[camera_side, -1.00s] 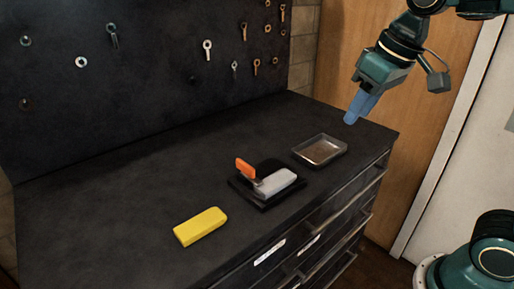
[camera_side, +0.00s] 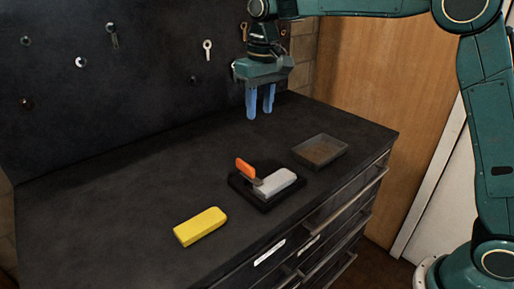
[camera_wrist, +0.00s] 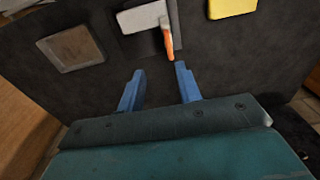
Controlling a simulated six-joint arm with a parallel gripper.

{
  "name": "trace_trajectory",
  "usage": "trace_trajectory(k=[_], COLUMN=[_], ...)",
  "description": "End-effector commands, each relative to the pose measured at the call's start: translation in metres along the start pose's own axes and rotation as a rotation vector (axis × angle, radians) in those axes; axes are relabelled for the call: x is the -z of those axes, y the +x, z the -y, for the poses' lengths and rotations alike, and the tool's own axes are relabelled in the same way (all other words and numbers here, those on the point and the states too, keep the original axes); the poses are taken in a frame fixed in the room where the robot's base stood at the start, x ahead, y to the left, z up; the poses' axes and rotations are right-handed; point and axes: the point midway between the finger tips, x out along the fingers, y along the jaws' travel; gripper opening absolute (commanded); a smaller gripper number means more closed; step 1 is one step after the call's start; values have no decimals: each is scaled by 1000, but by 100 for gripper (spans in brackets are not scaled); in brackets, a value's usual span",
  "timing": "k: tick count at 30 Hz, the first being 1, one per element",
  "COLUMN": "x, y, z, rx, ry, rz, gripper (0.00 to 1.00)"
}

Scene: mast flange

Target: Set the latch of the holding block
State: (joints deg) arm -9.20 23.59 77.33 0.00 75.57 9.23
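The holding block (camera_side: 276,184) is a light grey block on a black base plate (camera_side: 265,207) on the dark bench top. Its latch is an orange lever (camera_side: 245,168) that stands up tilted at the block's left end. In the wrist view the grey block (camera_wrist: 143,17) and the orange lever (camera_wrist: 167,42) show at the top, ahead of my fingers. My gripper (camera_side: 260,115) points down above the bench, behind and above the block, touching nothing. Its two blue fingers are apart and empty, also in the wrist view (camera_wrist: 160,83).
A yellow block (camera_side: 200,227) lies on the bench left of the holding block. A shallow metal tray (camera_side: 320,151) stands to its right. A dark pegboard (camera_side: 150,75) with hanging keys rises at the back. The left part of the bench is clear.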

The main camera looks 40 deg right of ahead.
Motion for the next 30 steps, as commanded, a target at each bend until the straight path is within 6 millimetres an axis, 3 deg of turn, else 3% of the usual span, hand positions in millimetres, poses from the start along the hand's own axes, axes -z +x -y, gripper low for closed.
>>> trace_trajectory(k=[3,9,22,30], x=[17,32,34,31], y=[18,33,40,65], z=[9,17,18,18], rx=[-4,-9,-10,-11], ry=[-2,-1,-1,-1], rz=[30,56,62,64], gripper=[35,35,35,35])
